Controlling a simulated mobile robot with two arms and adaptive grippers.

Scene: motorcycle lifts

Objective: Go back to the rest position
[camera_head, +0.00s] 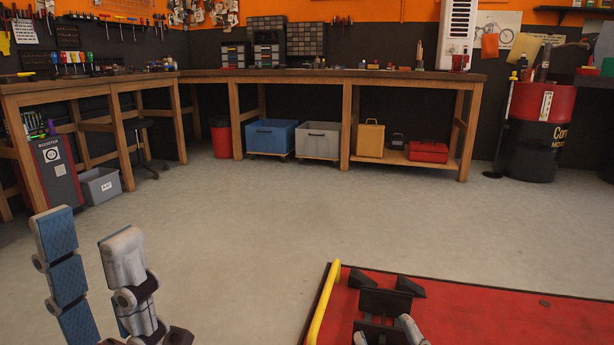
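My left gripper (88,228) stands at the lower left with its jointed fingers pointing up. Its blue-padded finger and grey finger are apart, with nothing between them and bare floor behind. Of my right gripper (386,332) only the grey fingertips show at the bottom edge, in front of the red lift. The tips are apart and I see nothing held between them. The rest of this gripper is below the picture.
A red motorcycle lift (480,312) with a black wheel chock (385,302) and a yellow bar (322,305) fills the lower right. Workbenches (350,77) line the back and left. A red and black drum (538,130) stands at the back right. The grey floor (240,230) between is clear.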

